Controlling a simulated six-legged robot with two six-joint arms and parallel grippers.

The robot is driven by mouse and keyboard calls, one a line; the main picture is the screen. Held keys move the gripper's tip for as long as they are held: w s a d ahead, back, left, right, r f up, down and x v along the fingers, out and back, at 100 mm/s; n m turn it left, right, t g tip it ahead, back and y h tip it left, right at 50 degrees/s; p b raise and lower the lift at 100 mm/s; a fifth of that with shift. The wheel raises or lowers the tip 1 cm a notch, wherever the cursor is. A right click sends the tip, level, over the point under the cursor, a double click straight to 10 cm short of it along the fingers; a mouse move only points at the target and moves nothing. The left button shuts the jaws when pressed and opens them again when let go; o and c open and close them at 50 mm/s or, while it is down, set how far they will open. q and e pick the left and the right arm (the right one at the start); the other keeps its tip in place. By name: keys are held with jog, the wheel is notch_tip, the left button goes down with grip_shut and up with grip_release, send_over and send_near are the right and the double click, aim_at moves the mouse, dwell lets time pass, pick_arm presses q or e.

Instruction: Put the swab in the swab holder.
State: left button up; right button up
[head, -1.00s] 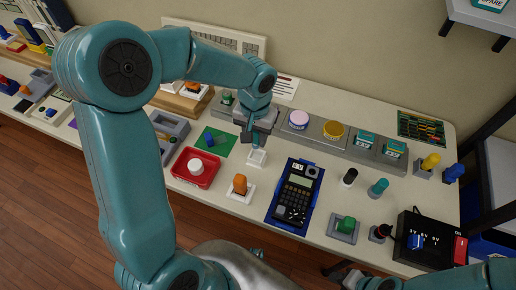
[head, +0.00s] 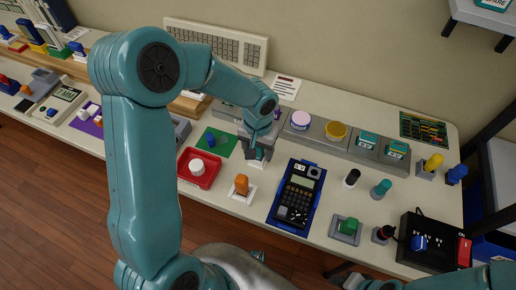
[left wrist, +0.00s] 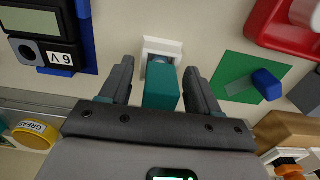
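A teal block-like piece with a pale lower end, which I take for the swab (left wrist: 162,87), stands between the fingers of my left gripper (left wrist: 160,82). A small white square base, seemingly the swab holder (left wrist: 162,45), lies under it on the table. Gaps show on both sides of the teal piece, so the fingers look open around it. In the head view, my left gripper (head: 257,154) is low over this spot and hides most of the base. Whether the swab is fully seated is hidden. My right gripper (head: 348,278) shows only partly at the bottom edge.
A red tray (head: 190,180) with a white knob and a green mat (head: 226,151) lie to the left. A calculator-like handheld (head: 298,192) on a blue mat lies to the right. A grey rack (head: 316,135) with jars runs behind. An orange piece (head: 241,184) stands in front.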

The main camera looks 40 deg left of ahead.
pick_arm(q)
jog(key=shift+r, duration=0.1)
notch_tip(320, 180, up, 12)
jog(key=shift+r+p, duration=0.1)
jog(key=shift+p, duration=0.6)
